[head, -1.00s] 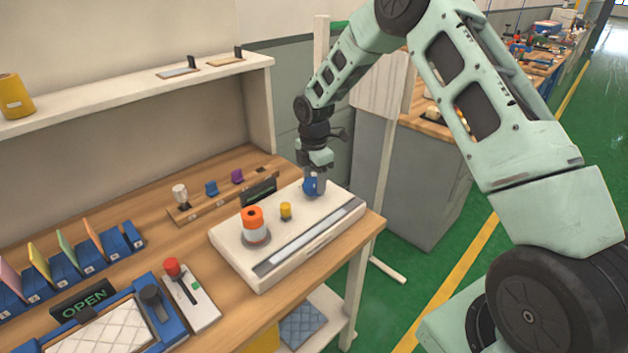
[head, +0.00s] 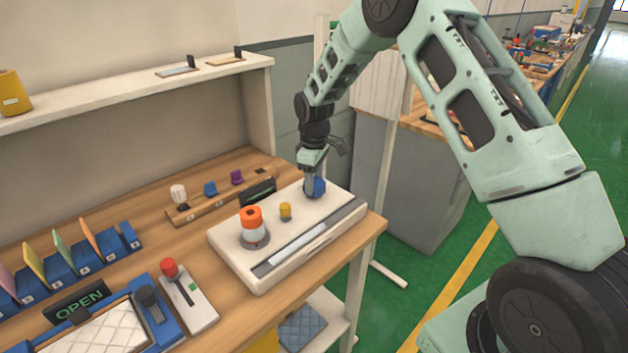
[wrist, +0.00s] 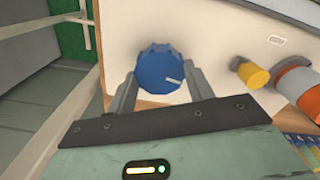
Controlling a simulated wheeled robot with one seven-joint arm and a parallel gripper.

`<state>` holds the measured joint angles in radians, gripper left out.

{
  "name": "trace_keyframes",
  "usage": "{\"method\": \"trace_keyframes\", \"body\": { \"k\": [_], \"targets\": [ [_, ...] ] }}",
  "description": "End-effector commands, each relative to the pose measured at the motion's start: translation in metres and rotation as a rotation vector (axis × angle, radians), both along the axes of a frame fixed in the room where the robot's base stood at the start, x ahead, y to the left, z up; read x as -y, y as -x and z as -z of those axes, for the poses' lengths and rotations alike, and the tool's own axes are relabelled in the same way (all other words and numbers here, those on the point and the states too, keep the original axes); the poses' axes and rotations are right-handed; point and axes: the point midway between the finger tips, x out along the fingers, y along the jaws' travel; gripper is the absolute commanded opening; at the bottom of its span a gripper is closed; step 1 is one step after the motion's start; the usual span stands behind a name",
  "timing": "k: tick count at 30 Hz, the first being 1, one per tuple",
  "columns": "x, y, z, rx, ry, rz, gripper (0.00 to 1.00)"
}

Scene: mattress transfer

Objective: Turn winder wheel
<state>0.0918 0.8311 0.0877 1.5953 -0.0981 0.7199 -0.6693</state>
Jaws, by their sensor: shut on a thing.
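The blue winder wheel (head: 319,187) is a ribbed knob on top of the white box (head: 228,252), near its far right end. My gripper (head: 311,190) points down from above and is shut on the wheel. In the wrist view the wheel (wrist: 160,66) sits between my two fingers, with a pale mark on its lower right. The wheel's underside is hidden.
An orange-and-white spool (head: 252,226) and a small yellow knob (head: 285,211) stand on the box, left of the wheel. A dark slot holding a pale strip (head: 298,243) runs along its front. A red-knobbed lever plate (head: 195,306) lies left.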

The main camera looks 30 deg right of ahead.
Motion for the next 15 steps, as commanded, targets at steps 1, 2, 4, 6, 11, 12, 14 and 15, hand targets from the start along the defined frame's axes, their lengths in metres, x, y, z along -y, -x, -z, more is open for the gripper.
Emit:
{"method": "trace_keyframes", "body": {
  "k": [1, 2, 4, 6, 11, 12, 14, 15],
  "targets": [
    [-0.0003, -0.0012, -0.0009, 0.004, 0.002, 0.041, 0.29],
    [-0.0002, -0.0013, -0.0009, 0.003, 0.001, 0.071, 0.29],
    [-0.0002, -0.0013, -0.0009, 0.003, 0.001, 0.137, 0.29],
    [0.0001, -0.0013, -0.0010, 0.003, 0.001, 0.203, 0.29],
    [-0.0002, -0.0013, -0.0010, 0.003, 0.001, 0.354, 0.29],
    [0.0002, -0.0012, -0.0010, 0.003, 0.000, 0.393, 0.29],
    [0.0004, -0.0012, -0.0011, 0.003, 0.001, 0.451, 0.29],
    [0.0002, -0.0012, -0.0011, 0.003, 0.000, 0.488, 0.29]
  ]
}}
